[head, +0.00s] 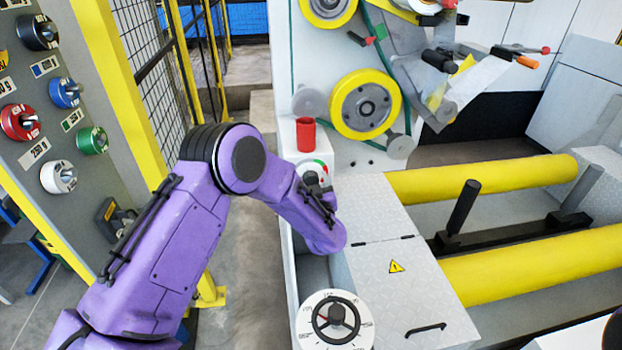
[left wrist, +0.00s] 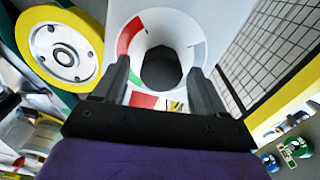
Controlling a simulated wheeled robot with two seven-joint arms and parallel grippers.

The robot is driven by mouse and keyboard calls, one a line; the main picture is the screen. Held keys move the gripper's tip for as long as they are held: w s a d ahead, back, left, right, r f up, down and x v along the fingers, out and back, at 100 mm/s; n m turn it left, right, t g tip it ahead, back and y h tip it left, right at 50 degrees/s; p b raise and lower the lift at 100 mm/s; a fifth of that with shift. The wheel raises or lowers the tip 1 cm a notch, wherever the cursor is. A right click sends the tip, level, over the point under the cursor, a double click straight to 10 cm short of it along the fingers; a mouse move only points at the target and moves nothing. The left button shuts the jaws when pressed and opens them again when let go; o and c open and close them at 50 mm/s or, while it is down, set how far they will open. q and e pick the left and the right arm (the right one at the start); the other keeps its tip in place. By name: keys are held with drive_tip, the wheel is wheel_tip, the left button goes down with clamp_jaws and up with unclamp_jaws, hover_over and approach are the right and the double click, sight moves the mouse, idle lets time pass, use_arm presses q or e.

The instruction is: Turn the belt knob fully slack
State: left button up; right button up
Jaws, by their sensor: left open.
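A round white dial with red and green bands (head: 311,168) sits on the machine's front, left of the lower yellow wheel. In the left wrist view its dark round knob (left wrist: 162,68) faces me, with the coloured ring around it. I take this as the belt knob; its pointer setting cannot be read. My left gripper (left wrist: 158,74) is open, its two dark fingers on either side of the knob in that view. Whether they touch it cannot be told. In the head view my purple left arm reaches to this dial and hides part of it. My right gripper is not in view.
A red cylinder (head: 305,134) stands just above the dial. The yellow wheel (head: 366,104) is close to the right. A second white dial with a black handwheel (head: 336,318) is below. A panel of coloured knobs (head: 40,120) and a yellow-framed mesh fence stand left.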

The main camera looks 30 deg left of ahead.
use_arm(q)
drive_tip(key=shift+w+a+f, duration=0.2)
drive_tip(key=shift+w+a, duration=0.1)
drive_tip(key=shift+w, duration=0.3)
drive_tip(key=shift+a, duration=0.1)
drive_tip(key=shift+s+r, duration=0.25)
drive_tip(key=shift+r, duration=0.05)
drive_tip(key=shift+w+f, duration=0.1)
drive_tip(key=shift+w, duration=0.05)
drive_tip(key=c, duration=1)
